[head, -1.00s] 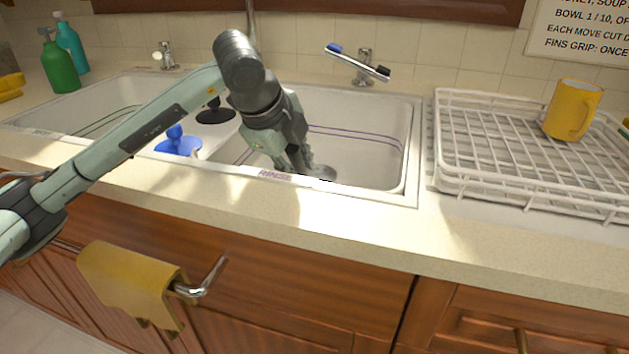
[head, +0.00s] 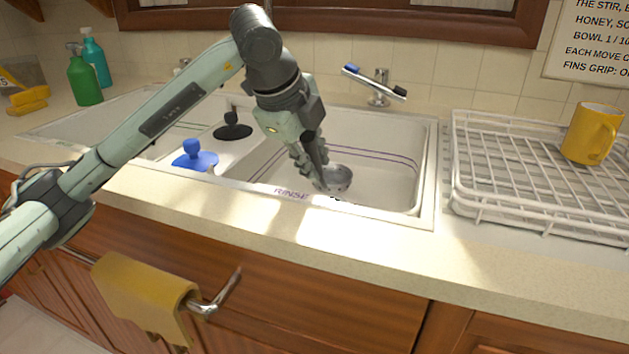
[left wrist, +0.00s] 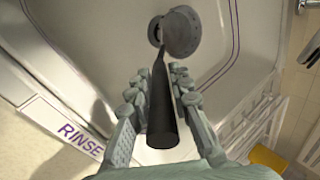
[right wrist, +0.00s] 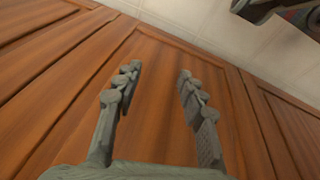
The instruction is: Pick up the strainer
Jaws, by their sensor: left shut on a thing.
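The strainer is a small dark grey metal cup with holes and a dark handle. In the head view its cup (head: 338,178) hangs in the right basin of the sink, marked RINSE. The left wrist view shows the strainer's cup (left wrist: 183,32) beyond the fingertips and its handle between the fingers. My left gripper (head: 318,177) is shut on the handle; its fingers also show in the left wrist view (left wrist: 160,88). Whether the cup touches the basin is hard to tell. My right gripper (right wrist: 158,76) is open and empty in front of wooden cabinet doors.
A white wire dish rack (head: 520,170) with a yellow mug (head: 592,133) stands right of the sink. A tap (head: 377,88) rises behind the basin. A yellow towel (head: 145,300) hangs below the counter.

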